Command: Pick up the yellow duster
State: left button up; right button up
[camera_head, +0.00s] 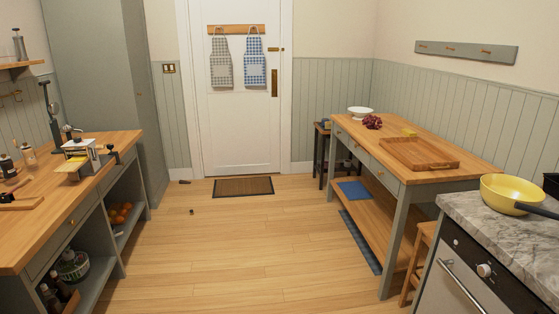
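No thing is plainly a yellow duster at this size. A small yellow item (409,132) lies on the far part of the wooden table at the right, just behind a wooden tray. Another yellow piece (73,163) is at the white device on the left counter; I cannot tell whether it is cloth. Neither of my grippers is in view.
The wooden table (347,125) also bears the tray (391,147), a dark red bunch and a white dish. The left counter (108,140) is cluttered. The floor (225,250) between is mostly clear.

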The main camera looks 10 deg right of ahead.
aim_at(406, 132)
jog(key=i, duration=1.4)
jog(key=i+j, duration=0.1)
jog(key=i, duration=1.3)
jog(key=i+l+z, duration=0.1)
jog(key=i+z, duration=0.2)
jog(key=i, duration=0.4)
jog(key=i+j+z, duration=0.1)
jog(key=i+z, duration=0.2)
jog(key=i, duration=0.4)
jog(key=i+z, duration=0.4)
jog(key=i+j+z, duration=0.15)
jog(key=i+z, duration=0.25)
jog(key=i+j+z, duration=0.25)
jog(key=i+z, duration=0.15)
jog(key=i+j+z, duration=0.6)
jog(key=j+z, duration=0.2)
